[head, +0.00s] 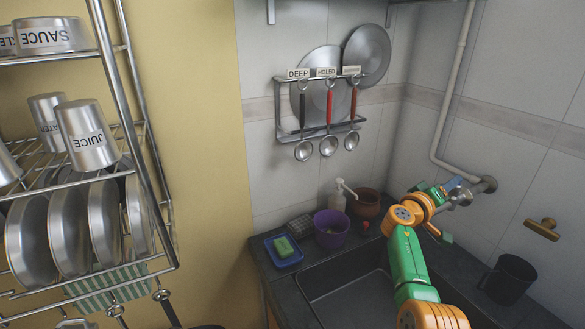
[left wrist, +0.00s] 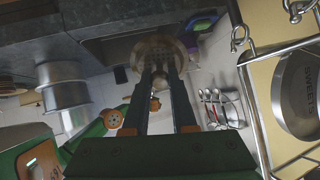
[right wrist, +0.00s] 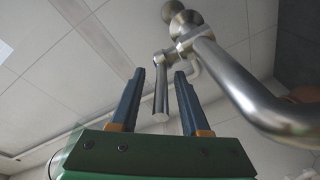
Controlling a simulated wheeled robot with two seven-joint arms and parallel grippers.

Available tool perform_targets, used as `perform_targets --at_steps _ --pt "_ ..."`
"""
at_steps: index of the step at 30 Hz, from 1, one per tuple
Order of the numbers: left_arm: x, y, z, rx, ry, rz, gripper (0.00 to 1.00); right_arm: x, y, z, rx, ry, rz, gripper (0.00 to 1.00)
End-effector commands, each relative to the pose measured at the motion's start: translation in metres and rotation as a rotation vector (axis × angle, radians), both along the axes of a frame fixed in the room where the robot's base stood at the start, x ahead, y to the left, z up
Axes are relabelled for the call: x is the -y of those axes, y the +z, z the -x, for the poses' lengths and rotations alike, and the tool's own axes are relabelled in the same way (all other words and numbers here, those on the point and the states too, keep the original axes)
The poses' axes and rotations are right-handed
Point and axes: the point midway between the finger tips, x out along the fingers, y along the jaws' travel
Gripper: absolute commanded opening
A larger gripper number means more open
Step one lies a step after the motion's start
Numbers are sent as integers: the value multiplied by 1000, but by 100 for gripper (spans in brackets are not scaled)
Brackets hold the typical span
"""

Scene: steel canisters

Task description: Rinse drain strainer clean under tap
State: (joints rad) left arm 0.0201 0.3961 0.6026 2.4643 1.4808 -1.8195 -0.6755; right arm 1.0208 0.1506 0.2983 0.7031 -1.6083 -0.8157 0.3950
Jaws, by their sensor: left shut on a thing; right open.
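The drain strainer (left wrist: 155,46) is a round, brownish, dirty-looking disc in the left wrist view. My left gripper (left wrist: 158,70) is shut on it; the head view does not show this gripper. My right gripper (right wrist: 160,80) is open at the wall tap. In the right wrist view the tap's lever (right wrist: 161,95) hangs between its fingers, and I cannot tell whether they touch it. The thick steel tap pipe (right wrist: 250,95) curves to the right. In the head view the tap (head: 484,186) is partly hidden by my right arm. I see no clear water stream.
The dark sink (head: 345,300) lies below my right arm. A blue tray (head: 270,245) with a green sponge (head: 284,246), a purple bowl (head: 331,229) and a brown pot (head: 367,203) line its back. A black mug (head: 510,279) stands right. A dish rack (head: 125,90) fills the left.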

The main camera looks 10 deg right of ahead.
Motion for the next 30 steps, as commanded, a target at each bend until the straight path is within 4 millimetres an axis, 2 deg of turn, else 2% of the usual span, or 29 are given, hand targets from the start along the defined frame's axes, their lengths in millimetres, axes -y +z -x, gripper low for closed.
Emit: perform_targets --at_steps 3,4,9,30 --pt "0 0 0 0 0 0 0 0 0 0 0 0 0 46" --pt "0 0 0 0 0 0 0 0 0 0 0 0 0 43" --pt "0 0 0 0 0 0 0 0 1 0 0 -1 1 0" --pt "0 1 0 0 0 0 0 0 3 0 3 -1 6 0"
